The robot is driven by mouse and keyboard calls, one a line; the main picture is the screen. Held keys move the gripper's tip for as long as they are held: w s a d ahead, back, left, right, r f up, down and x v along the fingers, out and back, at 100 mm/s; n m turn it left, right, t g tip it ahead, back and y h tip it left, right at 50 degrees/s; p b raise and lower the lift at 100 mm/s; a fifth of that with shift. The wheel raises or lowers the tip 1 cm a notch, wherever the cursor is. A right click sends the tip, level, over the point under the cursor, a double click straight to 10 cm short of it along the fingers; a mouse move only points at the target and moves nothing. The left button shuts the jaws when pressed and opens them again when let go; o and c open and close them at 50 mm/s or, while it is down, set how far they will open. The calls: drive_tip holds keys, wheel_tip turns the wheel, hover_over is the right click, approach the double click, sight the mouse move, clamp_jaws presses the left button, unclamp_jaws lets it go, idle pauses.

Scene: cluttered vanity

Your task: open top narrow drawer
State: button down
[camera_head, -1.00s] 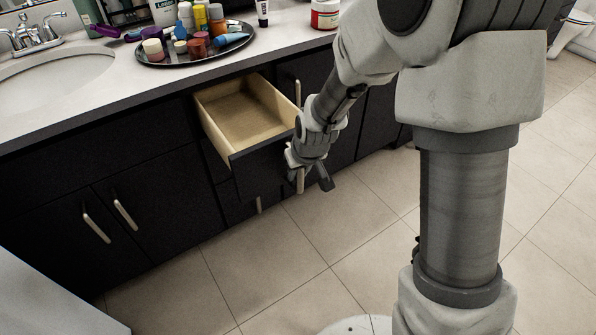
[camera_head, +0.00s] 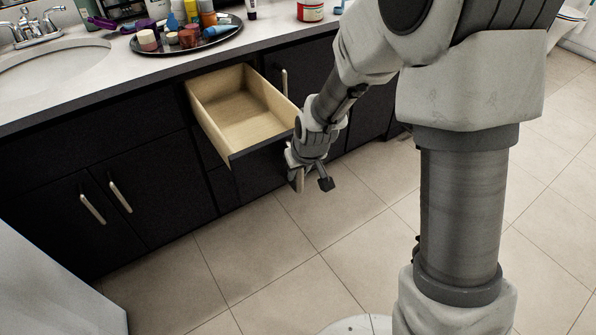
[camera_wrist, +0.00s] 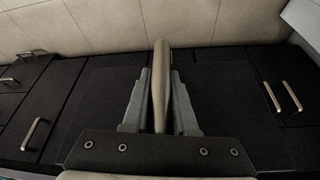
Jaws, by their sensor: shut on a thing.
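The top narrow drawer (camera_head: 243,113) stands pulled well out of the dark vanity, with its empty light-wood inside showing in the head view. Its dark front panel (camera_head: 262,166) faces my arm. My gripper (camera_head: 311,180) is at that front. In the wrist view my gripper (camera_wrist: 160,105) has its two fingers on either side of the drawer's pale bar handle (camera_wrist: 161,70), shut on it. In the head view the handle is mostly hidden by my gripper.
The vanity counter (camera_head: 120,72) holds a dark tray (camera_head: 215,45) of bottles and jars, a red-labelled jar (camera_head: 311,10) and a sink (camera_head: 50,68). Cabinet doors with bar handles (camera_head: 92,209) are at the left. The tiled floor (camera_head: 265,260) in front is clear.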

drive_tip(key=shift+s, duration=0.1)
idle(0.3)
drive_tip(key=c, duration=0.7)
unclamp_jaws()
drive_tip(key=p+v, duration=0.5)
drive_tip(key=v, duration=1.2)
drive_tip(key=shift+s+r+p, duration=0.15)
drive_tip(key=shift+r+p, duration=0.05)
drive_tip(key=shift+p, duration=0.2)
drive_tip(key=s+d+r+m+t+h, duration=0.1)
drive_tip(key=s+d+r+m, duration=0.1)
drive_tip(key=s+d+r, duration=0.5)
drive_tip(key=s+d+r+m+t+h, duration=0.1)
drive_tip(key=s+d+r+m, duration=0.3)
drive_tip(key=s, duration=0.5)
wheel_tip(320, 180, up, 18)
drive_tip(key=n+p, duration=0.1)
drive_tip(key=p, duration=1.6)
drive_tip(key=shift+d+r, duration=0.2)
drive_tip(key=shift+d, duration=0.2)
